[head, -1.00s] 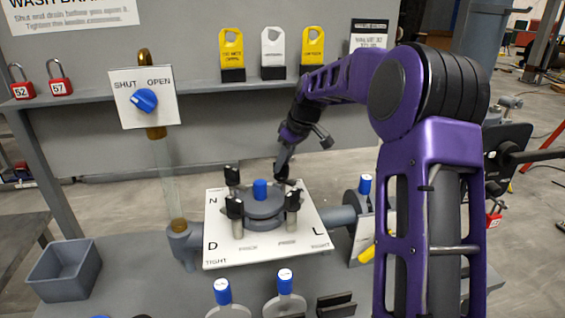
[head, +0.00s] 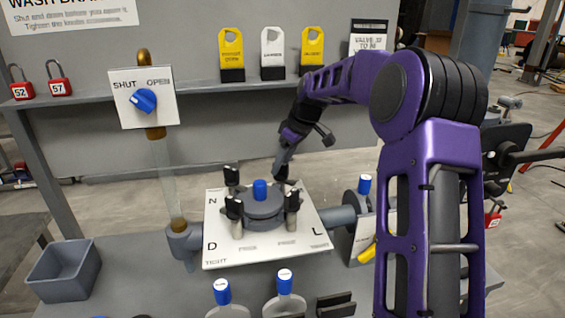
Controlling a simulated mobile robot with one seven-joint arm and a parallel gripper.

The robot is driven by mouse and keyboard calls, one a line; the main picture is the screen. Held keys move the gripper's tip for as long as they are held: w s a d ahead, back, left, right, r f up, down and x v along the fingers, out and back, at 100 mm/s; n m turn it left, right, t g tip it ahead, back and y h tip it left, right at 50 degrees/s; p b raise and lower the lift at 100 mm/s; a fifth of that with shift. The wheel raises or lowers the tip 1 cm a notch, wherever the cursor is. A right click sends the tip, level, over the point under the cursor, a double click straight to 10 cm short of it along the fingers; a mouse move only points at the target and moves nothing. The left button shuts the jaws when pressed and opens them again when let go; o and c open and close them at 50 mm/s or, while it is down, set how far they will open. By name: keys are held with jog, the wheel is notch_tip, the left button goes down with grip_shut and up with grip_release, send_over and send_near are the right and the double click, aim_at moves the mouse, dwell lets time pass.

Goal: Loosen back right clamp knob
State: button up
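The filter press lid (head: 262,203) is a round grey cover with a blue cap (head: 260,189) on a white plate (head: 222,253). Black clamp knobs stand around it: back left (head: 231,175), front left (head: 234,207) and front right (head: 292,200). The back right clamp knob is mostly hidden behind my gripper (head: 281,178), which points down at that spot. The fingers are small and dark here, so I cannot tell whether they are open or closed on the knob.
A blue valve handle (head: 144,101) is on a SHUT/OPEN plate at left. A grey bin (head: 65,273) stands at the left. Blue-capped bottles (head: 285,302) are in front. A shelf (head: 185,93) with tags and red padlocks runs behind.

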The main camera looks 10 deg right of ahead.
jog(key=v, duration=1.7)
jog(key=shift+r, duration=0.25)
